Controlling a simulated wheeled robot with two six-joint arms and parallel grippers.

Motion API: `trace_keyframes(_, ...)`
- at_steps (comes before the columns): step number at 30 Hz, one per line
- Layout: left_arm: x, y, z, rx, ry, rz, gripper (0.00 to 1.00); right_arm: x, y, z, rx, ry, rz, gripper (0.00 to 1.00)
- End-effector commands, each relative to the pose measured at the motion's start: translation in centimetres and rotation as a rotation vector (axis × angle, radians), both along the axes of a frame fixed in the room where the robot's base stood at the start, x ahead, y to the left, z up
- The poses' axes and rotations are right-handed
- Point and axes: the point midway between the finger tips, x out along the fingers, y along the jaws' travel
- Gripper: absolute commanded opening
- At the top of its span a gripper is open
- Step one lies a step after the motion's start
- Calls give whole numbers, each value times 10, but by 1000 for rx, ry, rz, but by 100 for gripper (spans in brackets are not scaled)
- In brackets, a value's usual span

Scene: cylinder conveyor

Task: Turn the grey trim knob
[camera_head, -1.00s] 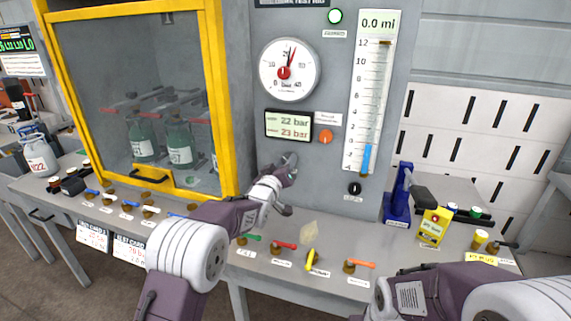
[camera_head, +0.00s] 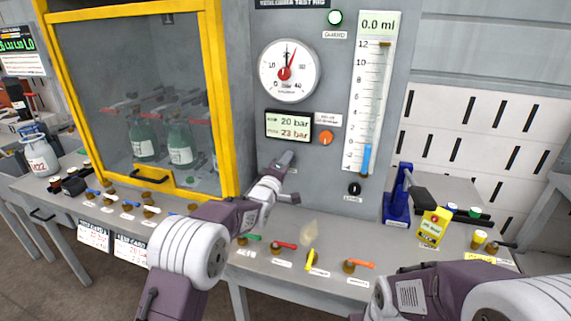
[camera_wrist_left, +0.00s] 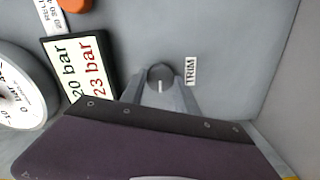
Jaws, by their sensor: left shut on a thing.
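The grey trim knob (camera_wrist_left: 160,76) sits on the grey panel beside its TRIM label (camera_wrist_left: 190,71) in the left wrist view. A pale line on its face points down in that view. My left gripper (camera_wrist_left: 160,86) has its two grey fingers on either side of the knob and is shut on it. In the head view my left gripper (camera_head: 284,160) is at the panel below the display (camera_head: 288,126), and it hides the knob. The display reads 20 bar above 23 bar. My right gripper is out of view.
A round gauge (camera_head: 289,71) is above the display, with an orange knob (camera_head: 326,137) to its right. A black knob (camera_head: 354,188) is below the tall scale. Small coloured-handled valves (camera_head: 285,245) line the bench below. My right arm crosses the lower right.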

Motion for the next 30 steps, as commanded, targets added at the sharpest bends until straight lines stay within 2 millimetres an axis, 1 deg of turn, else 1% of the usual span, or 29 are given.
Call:
trace_keyframes(6,0,0,-1,-36,14,1,0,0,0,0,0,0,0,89)
trace_keyframes(19,0,0,-1,-40,15,1,0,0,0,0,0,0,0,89)
trace_keyframes(20,0,0,-1,-40,15,1,45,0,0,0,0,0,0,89)
trace_keyframes(21,0,0,-1,-40,15,1,56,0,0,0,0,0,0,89)
trace_keyframes(22,0,0,-1,-40,15,1,59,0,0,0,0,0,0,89)
trace_keyframes(30,0,0,0,-41,14,0,59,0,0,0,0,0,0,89)
